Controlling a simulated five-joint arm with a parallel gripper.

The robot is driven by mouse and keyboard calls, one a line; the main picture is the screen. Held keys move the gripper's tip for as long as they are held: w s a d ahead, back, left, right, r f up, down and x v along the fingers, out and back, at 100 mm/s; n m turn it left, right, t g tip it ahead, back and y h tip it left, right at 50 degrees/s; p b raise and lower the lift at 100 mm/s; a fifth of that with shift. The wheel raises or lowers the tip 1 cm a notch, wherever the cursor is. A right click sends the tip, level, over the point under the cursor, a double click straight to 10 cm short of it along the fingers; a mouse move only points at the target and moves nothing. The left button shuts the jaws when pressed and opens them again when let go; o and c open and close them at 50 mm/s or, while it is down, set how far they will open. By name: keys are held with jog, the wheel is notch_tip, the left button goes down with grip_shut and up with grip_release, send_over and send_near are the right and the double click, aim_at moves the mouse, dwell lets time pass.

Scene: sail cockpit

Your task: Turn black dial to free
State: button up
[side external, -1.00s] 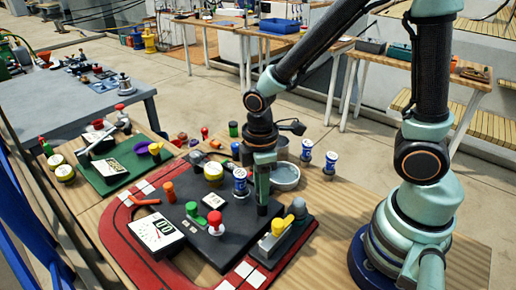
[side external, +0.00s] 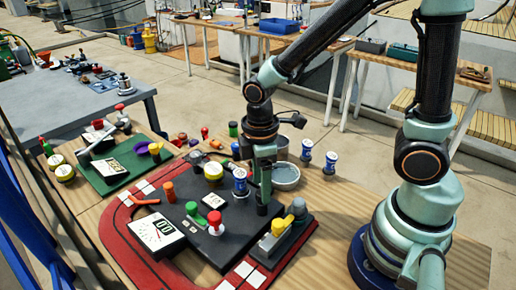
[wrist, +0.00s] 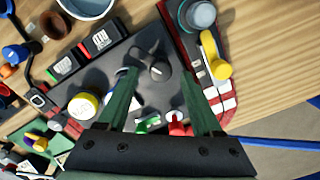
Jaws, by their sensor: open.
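The black dial (wrist: 158,70) stands on the dark panel (wrist: 150,98) in the wrist view, with its knob between my finger tips. My gripper (wrist: 160,73) is open, with one green finger on each side of the dial and a gap showing to each. In the side external view my gripper (side external: 263,190) points down over the right part of the dark panel (side external: 225,240), and the dial is largely hidden there. I cannot read any mark for "free" or tell which mark the dial points to.
A yellow-handled lever (side external: 278,227) stands close right of my gripper. A blue-and-white can (side external: 240,181) and a metal bowl (side external: 286,176) are near it.

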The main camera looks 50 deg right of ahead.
aim_at(260, 192)
notch_tip(260, 192, up, 10)
jog(key=shift+r, duration=0.2)
jog(key=shift+w, duration=0.1)
jog(key=d+r+m+t, duration=0.5)
jog(key=d+m, duration=0.2)
jog(key=m, duration=0.4)
jog(key=shift+s+t, duration=0.4)
jog(key=shift+s, duration=0.05)
